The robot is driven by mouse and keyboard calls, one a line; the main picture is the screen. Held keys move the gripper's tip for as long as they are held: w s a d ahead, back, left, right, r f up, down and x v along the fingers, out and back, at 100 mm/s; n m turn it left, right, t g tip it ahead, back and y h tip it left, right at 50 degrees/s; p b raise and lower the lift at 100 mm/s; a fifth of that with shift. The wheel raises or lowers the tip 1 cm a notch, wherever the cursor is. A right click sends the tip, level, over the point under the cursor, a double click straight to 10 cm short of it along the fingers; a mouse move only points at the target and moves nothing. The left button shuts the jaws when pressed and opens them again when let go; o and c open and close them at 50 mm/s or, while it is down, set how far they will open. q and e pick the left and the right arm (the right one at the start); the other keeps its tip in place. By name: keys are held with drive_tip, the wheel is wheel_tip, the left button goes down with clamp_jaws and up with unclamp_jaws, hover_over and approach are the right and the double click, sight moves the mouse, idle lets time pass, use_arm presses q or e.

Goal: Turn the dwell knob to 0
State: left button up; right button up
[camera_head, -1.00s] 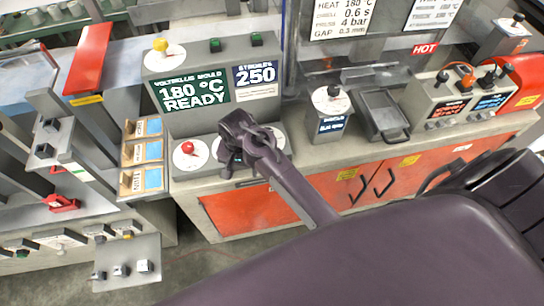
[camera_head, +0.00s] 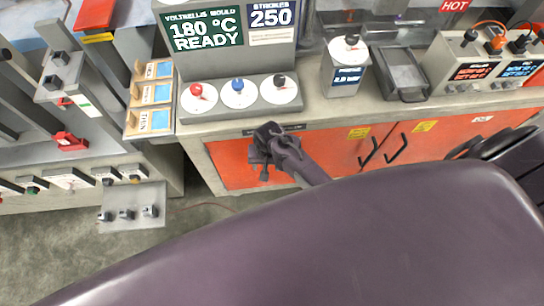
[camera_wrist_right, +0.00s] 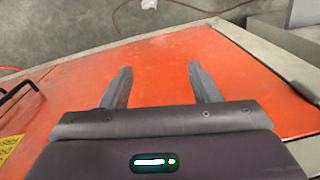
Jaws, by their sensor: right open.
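A sloped grey panel has three round-dial knobs: a red knob (camera_head: 196,90), a blue knob (camera_head: 238,86) and a black knob (camera_head: 280,81). Another black knob (camera_head: 351,40) stands on a separate grey box to the right. I cannot read which one is marked dwell. My right gripper (camera_head: 262,167) is below the panel, in front of the orange cabinet door, apart from the knobs. In the right wrist view it (camera_wrist_right: 162,85) is open and empty, with the orange door (camera_wrist_right: 160,70) behind its fingers.
A dark tray (camera_head: 403,75) sits on the counter at right, beside a console (camera_head: 475,70) with orange plugs. Cabinet handles (camera_head: 398,148) stick out at the front. The sign (camera_head: 203,32) reads 180 °C READY.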

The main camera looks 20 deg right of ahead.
wheel_tip(320, 180, down, 6)
drive_tip(key=s+b, duration=0.1)
drive_tip(key=s, duration=0.1)
drive_tip(key=shift+s+d+r+n, duration=0.25)
drive_tip(key=shift+s+d+n, duration=0.05)
drive_tip(key=shift+s+n, duration=0.1)
drive_tip(key=s+d+f+n+b, duration=0.2)
drive_tip(key=s+d+f+n, duration=0.1)
drive_tip(key=s+f, duration=0.8)
drive_tip(key=s+d+f+n+b, duration=0.2)
drive_tip(key=s+d+f, duration=0.3)
drive_tip(key=s+f, duration=0.6)
drive_tip(key=s+n, duration=0.1)
drive_tip(key=s, duration=0.6)
drive_tip(key=shift+d+f+n+t+h, duration=0.15)
drive_tip(key=shift+f+n+t+h, duration=0.15)
drive_tip(key=shift+f, duration=0.05)
